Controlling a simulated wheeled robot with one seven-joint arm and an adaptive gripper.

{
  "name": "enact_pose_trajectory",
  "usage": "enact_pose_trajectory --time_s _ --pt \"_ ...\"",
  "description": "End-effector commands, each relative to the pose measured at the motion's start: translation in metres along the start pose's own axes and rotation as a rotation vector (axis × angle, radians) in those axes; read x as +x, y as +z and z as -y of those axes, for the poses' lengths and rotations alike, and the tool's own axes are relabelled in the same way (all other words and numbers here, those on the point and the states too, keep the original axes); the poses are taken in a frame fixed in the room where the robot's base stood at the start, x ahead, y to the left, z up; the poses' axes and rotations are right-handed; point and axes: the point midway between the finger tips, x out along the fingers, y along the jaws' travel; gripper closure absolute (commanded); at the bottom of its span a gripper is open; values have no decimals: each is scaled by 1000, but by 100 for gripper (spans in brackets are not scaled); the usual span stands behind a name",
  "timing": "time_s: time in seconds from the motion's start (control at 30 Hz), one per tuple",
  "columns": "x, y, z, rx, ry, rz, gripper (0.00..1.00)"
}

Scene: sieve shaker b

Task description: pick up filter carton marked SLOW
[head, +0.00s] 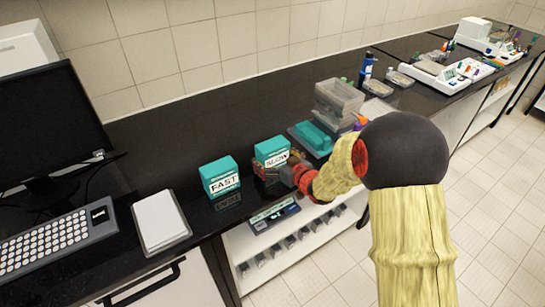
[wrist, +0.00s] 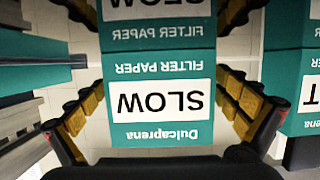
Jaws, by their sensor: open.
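The SLOW filter carton (head: 272,152), teal with a white label, stands upright on the dark counter, right of the FAST carton (head: 219,177). My gripper (head: 268,173) is at its front, low down, and hides its lower part. In the wrist view the SLOW carton (wrist: 160,100) appears upside down, centred between the open fingers of my gripper (wrist: 157,80). One finger is on each side, with a narrow pale gap showing beside the carton. The side of the FAST carton (wrist: 284,90) shows just beyond the right finger.
A teal tray (head: 312,138) and stacked clear boxes (head: 338,97) stand right of the SLOW carton. A keyboard (head: 55,235), monitor (head: 45,120) and white pad (head: 161,220) are at the left. A small labelled panel (head: 274,214) is at the counter's front, above open shelves.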

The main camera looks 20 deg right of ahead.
Motion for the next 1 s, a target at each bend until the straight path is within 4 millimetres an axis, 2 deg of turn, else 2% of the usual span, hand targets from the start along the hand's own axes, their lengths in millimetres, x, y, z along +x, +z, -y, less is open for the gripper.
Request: enact_pose_trajectory --time_s 0.1,0.9,1.0 --pt "0 -1 0 0 0 -1 1" --pt "-1 -1 0 0 0 -1 47" --pt "-1 -2 0 0 0 -2 48"
